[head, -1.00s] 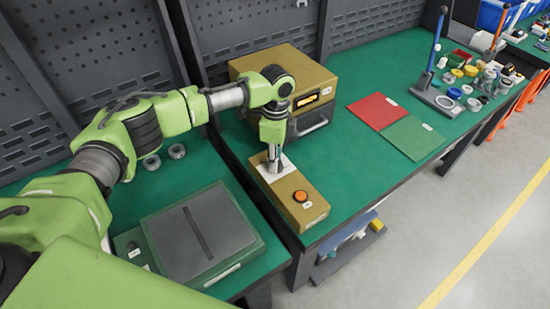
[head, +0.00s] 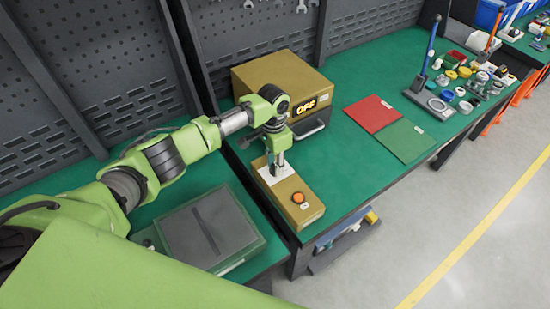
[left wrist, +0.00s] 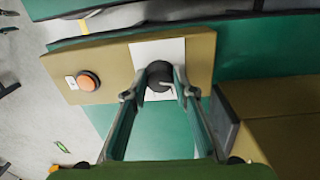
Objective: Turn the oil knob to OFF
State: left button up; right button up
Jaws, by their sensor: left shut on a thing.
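The oil knob (left wrist: 160,77) is a dark round knob on a white plate (left wrist: 150,50) of a tan control box (head: 312,212). In the left wrist view my left gripper (left wrist: 160,88) has its fingers on both sides of the knob and is shut on it. In the head view my left gripper (head: 275,168) reaches down onto the box, and its fingers hide the knob. My right gripper is in neither view.
An orange button (head: 298,197) sits on the same box, near its front end. A red mat (head: 374,112) and a green mat (head: 405,141) lie to the right. A dark-lidded case (head: 210,232) stands to the left.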

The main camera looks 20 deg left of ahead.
pick_arm(q)
jog(key=shift+r+n+p, duration=0.1)
jog(key=shift+n+p, duration=0.9)
jog(key=shift+n, duration=0.4)
jog(key=o, duration=1.1)
jog(key=shift+r, duration=0.1)
jog(key=r, duration=1.1)
jog(key=shift+w+a+r, duration=0.15)
jog(key=shift+a+r, duration=0.05)
jog(key=shift+r, duration=0.15)
